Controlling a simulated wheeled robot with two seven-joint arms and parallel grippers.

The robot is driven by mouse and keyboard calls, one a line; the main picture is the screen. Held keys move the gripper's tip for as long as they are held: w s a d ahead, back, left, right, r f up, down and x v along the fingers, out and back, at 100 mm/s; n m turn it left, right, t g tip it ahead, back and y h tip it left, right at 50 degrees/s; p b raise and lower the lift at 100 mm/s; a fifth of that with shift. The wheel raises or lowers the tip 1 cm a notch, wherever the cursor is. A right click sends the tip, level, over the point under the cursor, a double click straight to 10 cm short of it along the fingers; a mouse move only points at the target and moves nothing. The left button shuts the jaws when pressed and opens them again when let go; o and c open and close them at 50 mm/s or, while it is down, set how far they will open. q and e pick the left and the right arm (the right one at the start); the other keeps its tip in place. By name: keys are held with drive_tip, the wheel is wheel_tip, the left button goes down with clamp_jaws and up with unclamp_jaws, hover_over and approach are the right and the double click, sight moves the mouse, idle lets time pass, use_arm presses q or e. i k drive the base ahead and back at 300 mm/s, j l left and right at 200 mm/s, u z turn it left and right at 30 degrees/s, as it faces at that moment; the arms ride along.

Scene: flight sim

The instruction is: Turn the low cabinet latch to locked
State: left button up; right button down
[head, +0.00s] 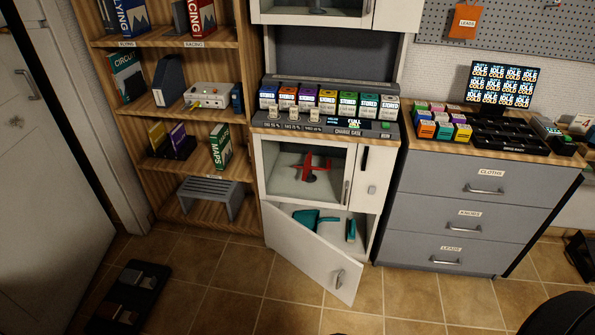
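The low cabinet (376,228) is white and stands below the charge-bank counter, left of the grey drawers. Its lower door (305,255) hangs open, swung out toward me and to the right over the floor tiles. A small metal handle or latch (340,280) is near the door's free edge; its setting is too small to read. Teal objects (308,218) lie inside the open compartment. Above it, a glazed compartment is shut with a red model plane (311,168) inside. Neither of my grippers is in view.
A wooden shelf (184,120) with books stands at left. Grey drawers (470,220) stand at right, all shut. A black floor pedal unit (128,298) is at lower left. Tiled floor (230,280) is clear in front of the cabinet, except under the open door.

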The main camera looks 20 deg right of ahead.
sight(366, 148)
drive_tip(key=l+z, duration=0.1)
drive_tip(key=z, duration=0.65)
